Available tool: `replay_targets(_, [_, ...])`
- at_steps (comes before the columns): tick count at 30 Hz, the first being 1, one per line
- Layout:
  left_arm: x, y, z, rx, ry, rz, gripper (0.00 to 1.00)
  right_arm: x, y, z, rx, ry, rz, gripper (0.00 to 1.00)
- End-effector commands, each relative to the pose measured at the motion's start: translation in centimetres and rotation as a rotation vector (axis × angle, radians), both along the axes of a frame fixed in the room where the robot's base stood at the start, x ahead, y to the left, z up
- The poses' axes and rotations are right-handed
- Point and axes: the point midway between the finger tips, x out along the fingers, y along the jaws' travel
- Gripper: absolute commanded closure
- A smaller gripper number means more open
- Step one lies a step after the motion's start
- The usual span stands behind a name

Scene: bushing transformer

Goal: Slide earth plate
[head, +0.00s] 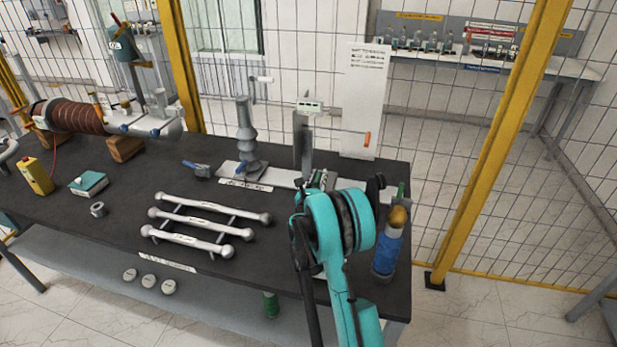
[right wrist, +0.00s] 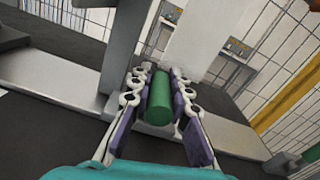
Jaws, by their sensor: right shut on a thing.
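The earth plate (head: 302,143) seems to be the grey upright plate on the light grey rail (head: 284,178) at the back of the dark table. A grey upright also shows in the right wrist view (right wrist: 122,50). A green cylindrical handle (right wrist: 160,100) stands at a grey block on the rail. My right gripper (right wrist: 159,78) is shut on this handle, one purple-padded finger on each side. In the head view, my teal right wrist mostly hides the right gripper (head: 318,178) and the handle. My left gripper is not in view.
A grey ribbed insulator (head: 245,135) stands left of the plate. Three white rods (head: 200,228) lie in front. A blue bottle-like object (head: 387,250) stands near the right table edge. A white sign (head: 364,100) and mesh fence are behind.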

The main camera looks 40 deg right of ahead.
Motion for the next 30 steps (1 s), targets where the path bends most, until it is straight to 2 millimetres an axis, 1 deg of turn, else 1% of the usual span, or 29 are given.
replay_targets(1, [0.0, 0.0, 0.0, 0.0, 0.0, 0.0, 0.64, -0.3, -0.3, 0.0, 0.0, 0.0, -0.008, 1.0])
replay_targets(7, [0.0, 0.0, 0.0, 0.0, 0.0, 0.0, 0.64, -0.3, -0.3, 0.0, -0.001, 0.001, -0.01, 1.0])
replay_targets(8, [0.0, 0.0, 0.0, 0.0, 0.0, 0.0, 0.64, -0.3, -0.4, 0.0, -0.001, 0.001, -0.01, 0.77])
replay_targets(9, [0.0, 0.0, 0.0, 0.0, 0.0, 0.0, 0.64, -0.3, -0.4, 0.0, -0.001, 0.001, -0.01, 0.67])
replay_targets(10, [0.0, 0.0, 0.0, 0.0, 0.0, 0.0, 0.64, -0.3, -0.4, 0.0, -0.001, 0.001, -0.01, 0.61])
replay_targets(19, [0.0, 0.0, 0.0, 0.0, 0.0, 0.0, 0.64, -0.3, -0.1, 0.0, 0.0, 0.0, -0.006, 0.61])
replay_targets(22, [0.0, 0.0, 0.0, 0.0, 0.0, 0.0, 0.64, -0.6, 0.4, 0.0, 0.0, 0.0, -0.005, 0.61])
replay_targets(26, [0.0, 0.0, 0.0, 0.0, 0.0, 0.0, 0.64, -2.1, 2.0, 0.0, 0.0, 0.0, -0.005, 0.61])
replay_targets(30, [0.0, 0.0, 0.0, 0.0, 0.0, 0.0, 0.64, -4.1, 4.5, 0.0, 0.0, 0.0, -0.004, 0.61])
